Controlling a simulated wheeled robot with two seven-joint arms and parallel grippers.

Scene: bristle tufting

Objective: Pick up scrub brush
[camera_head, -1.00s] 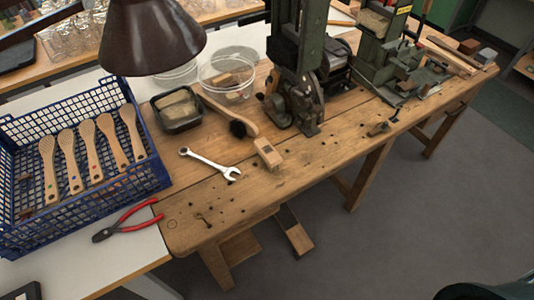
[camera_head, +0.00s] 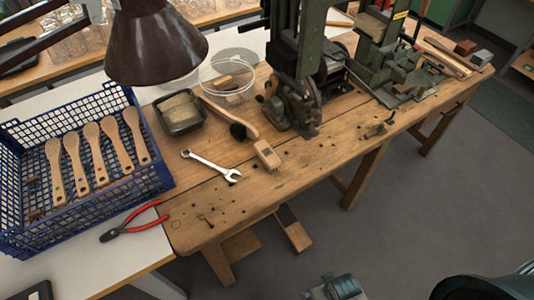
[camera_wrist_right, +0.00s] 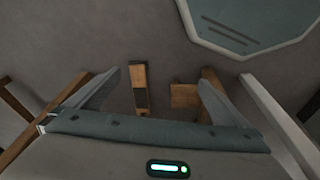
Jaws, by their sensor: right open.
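A scrub brush with a long wooden handle and a dark bristle tuft (camera_head: 228,115) lies on the wooden workbench (camera_head: 215,205), between the black tray and the green machine. My right gripper (camera_wrist_right: 160,80) is open and empty in the right wrist view. Floor and bench timber show beyond its fingers; the brush does not show there. In the head view, a grey part of my right arm or gripper shows at the bottom edge, over the floor and well in front of the bench. My left gripper is not in view.
A blue crate (camera_head: 75,226) holds several wooden brush blanks (camera_head: 72,160). Red-handled pliers (camera_head: 133,222), a wrench (camera_head: 210,166), a wooden block (camera_head: 267,154), a black tray (camera_head: 181,112) and a clear bowl (camera_head: 247,92) surround the brush. A brown lamp (camera_head: 155,45) hangs above; a green machine (camera_head: 295,90) stands right.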

